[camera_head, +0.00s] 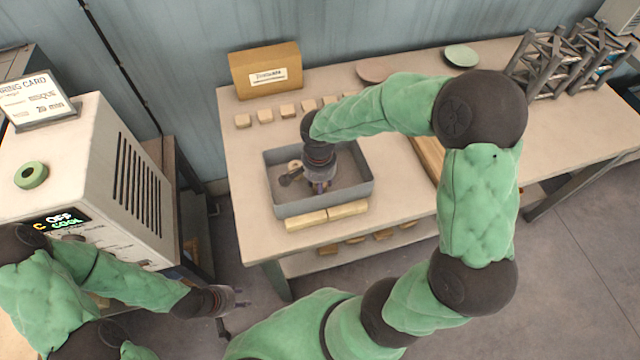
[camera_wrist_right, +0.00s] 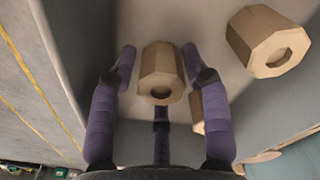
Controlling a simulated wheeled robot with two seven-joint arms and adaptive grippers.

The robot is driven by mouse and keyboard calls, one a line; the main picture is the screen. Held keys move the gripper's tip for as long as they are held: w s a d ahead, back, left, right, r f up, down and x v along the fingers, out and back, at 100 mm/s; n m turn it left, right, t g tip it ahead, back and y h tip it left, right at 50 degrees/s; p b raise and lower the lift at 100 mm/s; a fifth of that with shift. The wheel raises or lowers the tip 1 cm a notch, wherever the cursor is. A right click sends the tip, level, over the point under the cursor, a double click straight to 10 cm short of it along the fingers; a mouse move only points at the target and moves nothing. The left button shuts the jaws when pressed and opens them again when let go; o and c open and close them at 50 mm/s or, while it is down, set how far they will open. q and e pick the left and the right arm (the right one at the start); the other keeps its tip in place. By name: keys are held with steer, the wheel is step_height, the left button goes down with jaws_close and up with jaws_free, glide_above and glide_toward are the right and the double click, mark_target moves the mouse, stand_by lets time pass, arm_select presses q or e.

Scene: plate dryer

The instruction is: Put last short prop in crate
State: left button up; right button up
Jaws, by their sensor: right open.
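The grey crate (camera_head: 322,206) stands on the table. My right gripper (camera_head: 320,187) reaches down into it. In the right wrist view its purple fingers (camera_wrist_right: 160,75) are spread on either side of a short wooden prop (camera_wrist_right: 161,88); I cannot tell whether they touch it. A second short prop (camera_wrist_right: 268,42) lies to the right in the crate, and part of another wooden piece (camera_wrist_right: 198,126) shows behind the right finger. One prop (camera_head: 295,167) shows in the crate in the head view; my arm hides others. My left gripper (camera_head: 234,308) is open and empty, low at the left, away from the table.
Several small wooden blocks (camera_head: 265,116) line the back, before a cardboard box (camera_head: 265,70). Plates (camera_head: 461,56) and a grey rack (camera_head: 560,62) stand back right. The dryer (camera_head: 110,180) is left.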

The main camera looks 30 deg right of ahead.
step_height(320, 180, up, 12)
steer(key=p, duration=0.3)
steer(key=shift+f, duration=0.25)
steer(key=shift+a, duration=0.1)
